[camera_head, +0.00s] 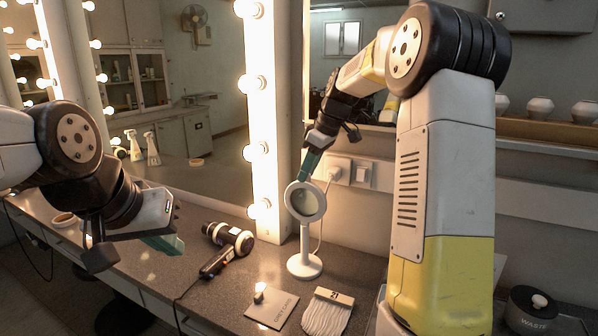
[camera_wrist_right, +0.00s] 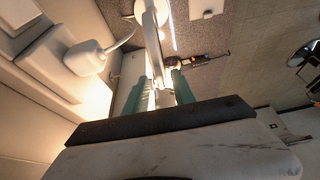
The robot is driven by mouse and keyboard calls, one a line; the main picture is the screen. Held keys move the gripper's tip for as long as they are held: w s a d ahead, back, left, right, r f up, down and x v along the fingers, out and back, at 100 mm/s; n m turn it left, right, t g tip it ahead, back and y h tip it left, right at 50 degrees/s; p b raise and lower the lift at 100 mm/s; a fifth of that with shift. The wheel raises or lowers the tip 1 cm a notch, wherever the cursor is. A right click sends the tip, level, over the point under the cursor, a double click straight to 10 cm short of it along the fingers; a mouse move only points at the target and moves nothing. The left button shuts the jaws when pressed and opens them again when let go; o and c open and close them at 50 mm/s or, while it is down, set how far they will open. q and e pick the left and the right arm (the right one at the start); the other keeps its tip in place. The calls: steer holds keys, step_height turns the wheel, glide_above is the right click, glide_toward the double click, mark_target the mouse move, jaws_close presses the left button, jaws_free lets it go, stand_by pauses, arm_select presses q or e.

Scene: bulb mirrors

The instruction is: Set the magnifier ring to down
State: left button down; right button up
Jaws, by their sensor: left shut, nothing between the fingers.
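The magnifier ring (camera_head: 288,207) is a round white frame with a lens. It stands upright on a white post and round base (camera_head: 305,265) on the counter, its face toward the head camera. My right gripper (camera_head: 303,179) is at the ring's upper edge. In the right wrist view my right gripper's teal fingers (camera_wrist_right: 160,90) are apart, with the white ring (camera_wrist_right: 152,62) edge-on between them; whether they press on it I cannot tell. My left gripper (camera_head: 172,244) is shut and empty, over the counter at the left, well away from the magnifier.
The mirror's bulb-lined frame (camera_head: 268,120) and a wall socket (camera_head: 340,170) are close behind. A black waste bin (camera_head: 533,305) stands at right.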

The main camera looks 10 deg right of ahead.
steer(key=shift+f, duration=0.1)
jaws_close()
stand_by(1.4)
